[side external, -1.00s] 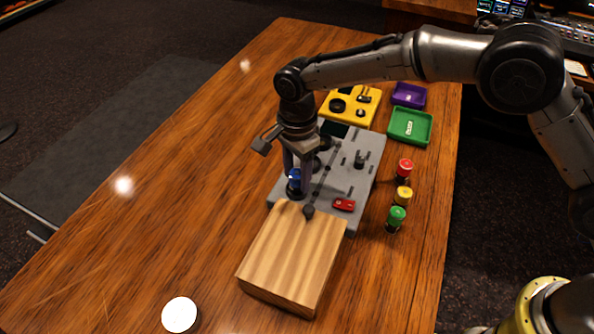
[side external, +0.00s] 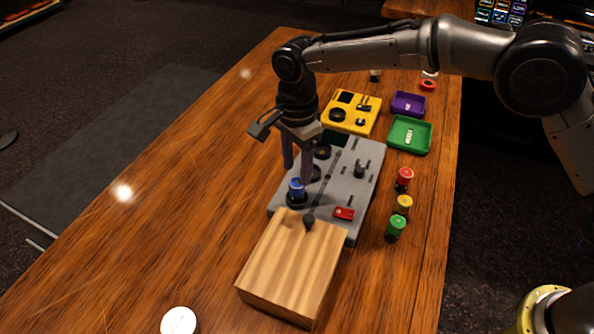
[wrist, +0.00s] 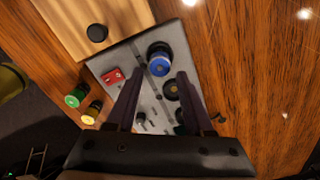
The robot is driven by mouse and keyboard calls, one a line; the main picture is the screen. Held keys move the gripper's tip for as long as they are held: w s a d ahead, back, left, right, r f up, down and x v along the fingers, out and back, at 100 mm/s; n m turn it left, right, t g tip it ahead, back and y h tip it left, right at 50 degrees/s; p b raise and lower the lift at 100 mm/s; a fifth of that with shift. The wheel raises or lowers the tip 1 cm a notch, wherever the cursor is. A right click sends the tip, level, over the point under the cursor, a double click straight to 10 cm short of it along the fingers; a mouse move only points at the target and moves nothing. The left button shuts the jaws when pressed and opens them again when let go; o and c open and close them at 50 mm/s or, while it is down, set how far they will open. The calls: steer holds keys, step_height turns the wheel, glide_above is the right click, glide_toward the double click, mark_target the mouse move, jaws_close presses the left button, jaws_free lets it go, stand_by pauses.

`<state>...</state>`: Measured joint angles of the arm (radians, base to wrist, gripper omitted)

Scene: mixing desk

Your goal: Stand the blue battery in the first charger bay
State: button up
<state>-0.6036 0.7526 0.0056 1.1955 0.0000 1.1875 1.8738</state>
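The blue battery (side external: 297,187) stands upright at the near-left bay of the grey charger panel (side external: 340,190), with a black ring or base around its foot. How deep it sits cannot be told. It also shows in the wrist view (wrist: 159,67), beyond my fingertips. My gripper (side external: 298,174) is open and empty, its fingers above and just behind the battery; the wrist view shows a wide gap between them (wrist: 157,82). Two other round black bays (side external: 314,173) (side external: 322,152) lie farther back in the row and look empty.
A red switch (side external: 344,213) is on the panel. Red (side external: 404,176), yellow (side external: 403,204) and green (side external: 396,226) batteries stand to the right. Green (side external: 409,149) and purple (side external: 408,105) trays lie behind.

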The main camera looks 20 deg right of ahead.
mark_target(297, 181)
step_height(297, 181, up, 6)
stand_by(0.7)
stand_by(0.4)
steer(key=d+r+m+t, duration=0.2)
steer(key=d+r, duration=0.9)
steer(key=r, duration=0.2)
steer(key=s+d+r+n+t+y, duration=0.1)
steer(key=s+d+r, duration=0.2)
steer(key=s+d, duration=0.25)
steer(key=s+d+r+t, duration=0.1)
steer(key=s+d+r, duration=0.25)
steer(key=d, duration=0.25)
steer(key=s+d+f+n+t, duration=0.1)
steer(key=s+d+n, duration=0.1)
steer(key=s+d, duration=0.3)
steer(key=s+d+f+n, duration=0.2)
steer(key=s+n, duration=0.1)
steer(key=s, duration=0.5)
steer(key=s+d+f+n+h, duration=0.1)
steer(key=s+d+f+n, duration=0.1)
steer(key=s+f+n, duration=0.5)
steer(key=shift+f+n+t, duration=0.3)
steer(key=shift+f+n, duration=1.2)
steer(key=shift+n, duration=0.3)
